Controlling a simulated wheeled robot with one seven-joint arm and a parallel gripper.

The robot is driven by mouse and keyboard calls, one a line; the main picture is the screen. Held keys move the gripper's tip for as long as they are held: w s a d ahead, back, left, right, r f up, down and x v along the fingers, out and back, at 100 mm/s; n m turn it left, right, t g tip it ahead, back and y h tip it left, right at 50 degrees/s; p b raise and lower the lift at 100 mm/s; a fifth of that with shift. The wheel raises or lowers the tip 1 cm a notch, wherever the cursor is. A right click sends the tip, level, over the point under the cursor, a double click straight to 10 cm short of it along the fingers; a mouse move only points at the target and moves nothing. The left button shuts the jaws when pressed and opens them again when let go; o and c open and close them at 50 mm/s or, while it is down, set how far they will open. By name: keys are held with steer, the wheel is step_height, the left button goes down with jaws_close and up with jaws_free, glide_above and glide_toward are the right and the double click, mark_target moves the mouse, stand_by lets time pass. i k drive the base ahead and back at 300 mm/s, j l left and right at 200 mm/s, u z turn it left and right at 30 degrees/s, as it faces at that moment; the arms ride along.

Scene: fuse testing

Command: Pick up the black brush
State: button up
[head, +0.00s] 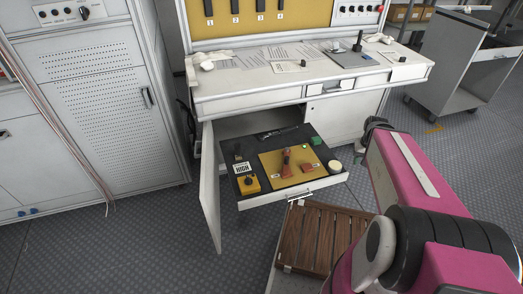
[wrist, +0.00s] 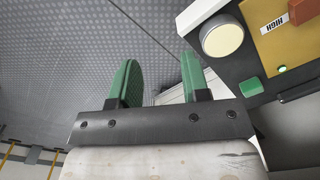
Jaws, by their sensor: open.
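I cannot tell for certain which thing is the black brush. A long dark object (head: 268,133) lies at the back of the open drawer (head: 315,185). A dark long object (wrist: 300,90) also lies in the drawer near a green block in the wrist view, and I cannot tell if it is the same one. My gripper shows in the wrist view with two green fingers (wrist: 157,80) apart and nothing between them. It points toward the floor beside the drawer, whose contents lie to its right.
The drawer holds a tan board (head: 270,163), a yellow block (head: 248,184), a green block (head: 315,140) and a cream round thing (head: 333,166). Above it is a white workbench (head: 255,82). An open cabinet door (head: 210,185) stands left. A wooden slatted surface (head: 322,240) lies below.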

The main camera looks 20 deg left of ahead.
mark_target(237, 146)
steer(key=l+u, duration=0.1)
steer(key=u, duration=0.3)
steer(key=k+u, duration=0.1)
steer(key=u, duration=0.3)
steer(key=k+l+u, duration=0.1)
steer(key=u, duration=0.75)
steer(key=k, duration=0.05)
